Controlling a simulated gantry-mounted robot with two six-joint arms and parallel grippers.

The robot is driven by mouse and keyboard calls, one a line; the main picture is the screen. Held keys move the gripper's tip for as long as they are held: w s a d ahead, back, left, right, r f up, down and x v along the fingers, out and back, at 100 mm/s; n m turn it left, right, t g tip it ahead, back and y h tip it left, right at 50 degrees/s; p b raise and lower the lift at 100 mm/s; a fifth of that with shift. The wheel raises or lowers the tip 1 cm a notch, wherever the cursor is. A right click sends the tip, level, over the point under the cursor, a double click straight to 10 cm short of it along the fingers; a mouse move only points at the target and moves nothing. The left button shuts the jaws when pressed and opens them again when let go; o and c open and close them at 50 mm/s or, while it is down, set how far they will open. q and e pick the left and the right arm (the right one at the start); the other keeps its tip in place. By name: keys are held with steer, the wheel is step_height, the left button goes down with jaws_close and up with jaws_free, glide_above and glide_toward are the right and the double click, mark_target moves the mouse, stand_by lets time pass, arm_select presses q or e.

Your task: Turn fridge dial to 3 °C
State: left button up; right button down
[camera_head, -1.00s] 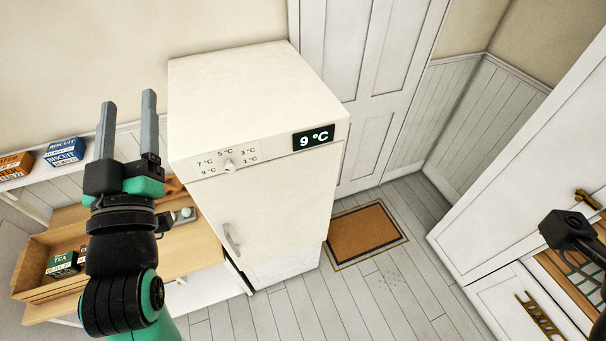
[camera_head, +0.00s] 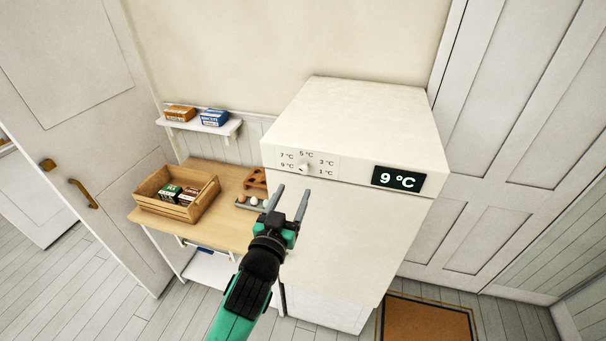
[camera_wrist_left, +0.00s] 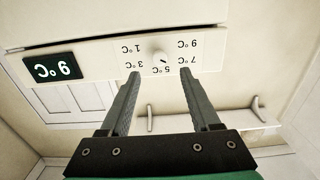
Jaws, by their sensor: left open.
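The white fridge (camera_head: 345,225) stands against the wall in the head view. Its dial (camera_head: 305,168) is a small pale knob on the top front panel, ringed by labels from 9 °C to 1 °C. The dark display (camera_head: 398,180) reads 9 °C. My left gripper (camera_head: 289,190) is open and empty, in front of the fridge just below the dial. In the left wrist view the picture is upside down; the dial (camera_wrist_left: 160,58) sits between and beyond the two spread fingers (camera_wrist_left: 157,75), apart from them. My right gripper is not in view.
Left of the fridge is a wooden table (camera_head: 230,175) with a wooden crate (camera_head: 205,200) of boxes and some eggs (camera_head: 253,200). A wall shelf (camera_head: 200,125) holds two boxes. A brown mat (camera_head: 428,320) lies on the floor at right.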

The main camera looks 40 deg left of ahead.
mark_target(303, 172)
arm_select(q)
steer(key=x, duration=0.8)
steer(key=shift+w+a, duration=0.1)
steer(key=shift+w, duration=0.1)
jaws_close()
